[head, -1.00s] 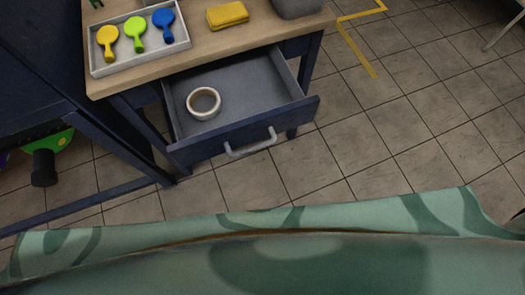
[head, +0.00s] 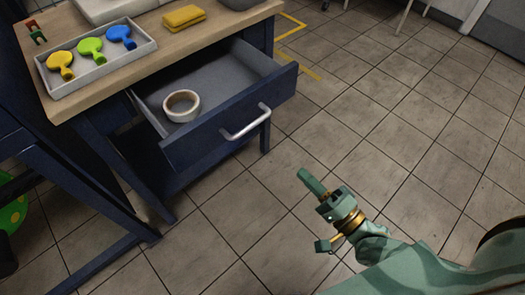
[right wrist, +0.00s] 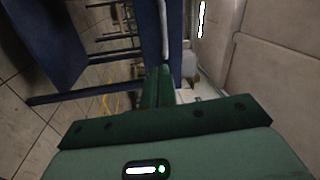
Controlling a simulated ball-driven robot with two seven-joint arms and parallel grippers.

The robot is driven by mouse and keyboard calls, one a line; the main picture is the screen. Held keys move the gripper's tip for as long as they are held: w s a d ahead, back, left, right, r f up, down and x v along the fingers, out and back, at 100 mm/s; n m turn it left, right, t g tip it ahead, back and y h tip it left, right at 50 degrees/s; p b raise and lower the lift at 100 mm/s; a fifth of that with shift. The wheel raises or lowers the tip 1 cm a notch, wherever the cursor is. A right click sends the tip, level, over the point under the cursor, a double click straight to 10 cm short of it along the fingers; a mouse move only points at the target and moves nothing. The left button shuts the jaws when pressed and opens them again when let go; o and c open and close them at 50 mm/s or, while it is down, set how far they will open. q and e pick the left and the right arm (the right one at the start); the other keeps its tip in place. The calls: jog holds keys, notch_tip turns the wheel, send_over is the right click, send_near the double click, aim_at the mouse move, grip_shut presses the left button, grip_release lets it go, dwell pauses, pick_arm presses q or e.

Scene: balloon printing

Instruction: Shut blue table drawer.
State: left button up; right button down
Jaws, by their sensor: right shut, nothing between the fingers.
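The blue table drawer (head: 228,115) is pulled out from under the wooden table top (head: 150,62). Its silver bar handle (head: 245,123) is on the front panel. My left gripper is not in view.
On the table are a grey tray (head: 150,46) with yellow, green and blue balloons, a yellow sponge-like block (head: 184,16) and small red and green pieces (head: 35,32). The tiled floor (head: 390,120) right of the table is clear. A blue frame stands at left.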

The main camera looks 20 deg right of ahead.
pick_arm(q)
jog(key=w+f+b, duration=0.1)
jog(key=b, duration=0.1)
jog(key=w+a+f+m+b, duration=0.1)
jog(key=b, duration=0.1)
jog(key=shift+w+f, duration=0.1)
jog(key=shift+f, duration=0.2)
pick_arm(e)
jog(key=w+a+r+m, duration=0.1)
jog(key=w+a, duration=0.1)
jog(key=w, duration=0.4)
jog(key=w+a+r+m, duration=0.1)
jog(key=w+r, duration=0.1)
jog(key=w, duration=0.5)
jog(key=shift+w+a+t, duration=0.15)
jog(key=shift+a+t, duration=0.15)
jog(key=shift+a, duration=0.1)
